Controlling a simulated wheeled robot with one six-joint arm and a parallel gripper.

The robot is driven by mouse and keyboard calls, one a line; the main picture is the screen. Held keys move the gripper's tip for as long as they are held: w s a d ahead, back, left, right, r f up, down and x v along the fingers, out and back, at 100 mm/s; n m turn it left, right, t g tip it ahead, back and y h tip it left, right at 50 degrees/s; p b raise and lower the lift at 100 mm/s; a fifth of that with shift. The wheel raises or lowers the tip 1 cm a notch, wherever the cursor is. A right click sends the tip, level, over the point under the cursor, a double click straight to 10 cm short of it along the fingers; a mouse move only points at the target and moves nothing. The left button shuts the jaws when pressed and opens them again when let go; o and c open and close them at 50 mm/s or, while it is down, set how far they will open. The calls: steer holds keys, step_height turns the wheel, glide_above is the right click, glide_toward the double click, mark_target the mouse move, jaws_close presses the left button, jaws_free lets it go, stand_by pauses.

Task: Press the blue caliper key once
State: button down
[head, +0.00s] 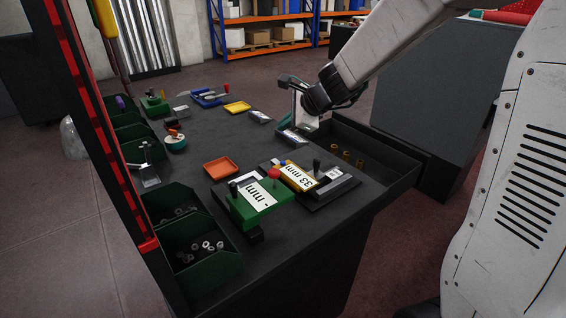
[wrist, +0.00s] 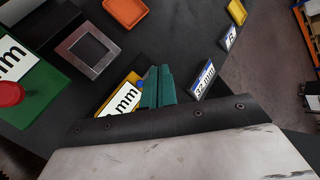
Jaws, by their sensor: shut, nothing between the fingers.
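A small blue key (head: 283,162) shows at the far end of a yellow-edged plate marked "33 mm" (head: 299,177) in the head view. In the wrist view a bit of blue (wrist: 140,83) shows beside my fingers, at the edge of the yellow plate (wrist: 122,98). My gripper (head: 307,127) is beyond the plate in the head view, above the table's right side. Its teal fingers (wrist: 159,70) are shut and empty in the wrist view. Whether they touch anything cannot be told. The lower part of the plate is hidden by my wrist there.
A green block (head: 246,208) with a red knob (head: 274,174) stands left of the plate. An orange tray (head: 220,168) lies behind it. A blue-edged "32 mm" card (wrist: 203,81) is right of my fingers.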

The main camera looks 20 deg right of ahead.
steer(key=shift+w+d+f+m, duration=0.25)
steer(key=shift+w+f+m, duration=0.05)
steer(key=shift+w+m, duration=0.1)
glide_above(286, 166)
steer(key=shift+f, duration=4.35)
steer(key=shift+f, duration=0.1)
steer(key=shift+f, duration=0.35)
steer(key=shift+s+f, duration=0.1)
steer(key=shift+f, duration=0.3)
steer(key=shift+r, duration=0.85)
